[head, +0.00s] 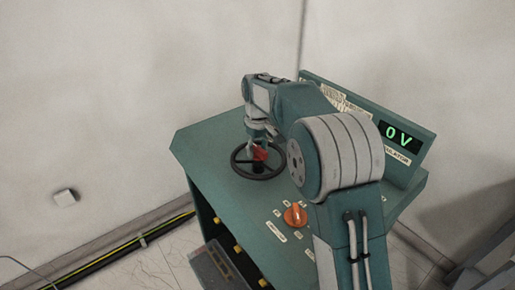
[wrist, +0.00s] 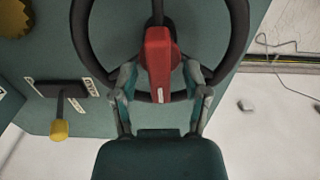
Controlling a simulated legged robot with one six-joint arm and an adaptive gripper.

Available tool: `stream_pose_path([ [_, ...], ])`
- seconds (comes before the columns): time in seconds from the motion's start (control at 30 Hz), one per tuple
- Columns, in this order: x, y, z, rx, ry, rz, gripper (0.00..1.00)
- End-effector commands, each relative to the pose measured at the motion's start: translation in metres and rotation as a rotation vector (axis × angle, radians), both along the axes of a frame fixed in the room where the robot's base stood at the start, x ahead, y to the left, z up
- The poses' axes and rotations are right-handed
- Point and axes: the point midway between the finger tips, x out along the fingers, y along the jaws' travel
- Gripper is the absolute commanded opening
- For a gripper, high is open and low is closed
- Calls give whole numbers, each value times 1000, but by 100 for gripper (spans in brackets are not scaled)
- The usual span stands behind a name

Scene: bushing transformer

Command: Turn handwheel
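The handwheel is a black ring with a red part at its middle. In the head view the handwheel (head: 236,167) lies on top of the green cabinet, and the red part (head: 260,153) shows just below my gripper (head: 259,138), which points down at it. In the wrist view the handwheel (wrist: 240,50) fills the upper middle, with the red part (wrist: 160,65) pointing down from its hub. My gripper (wrist: 159,70) is open, one finger on each side of the red part. The fingertips are very close to it; whether they touch it I cannot tell.
The green cabinet (head: 200,140) carries an orange knob (head: 295,214) in front of the wheel and a display (head: 398,134) reading 0 V behind. In the wrist view a yellow-tipped lever (wrist: 59,130) stands left of the wheel. Cables run along the floor at left.

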Motion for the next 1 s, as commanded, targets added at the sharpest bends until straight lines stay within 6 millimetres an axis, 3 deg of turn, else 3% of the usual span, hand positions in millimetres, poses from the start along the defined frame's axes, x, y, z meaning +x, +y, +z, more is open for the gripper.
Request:
stream_pose_path([
  [0.27,-1,-1,5,-1,1,0,60],
  [0.73,1,2,94,-1,-2,0,60],
  [1.0,1,2,118,-2,1,0,60],
])
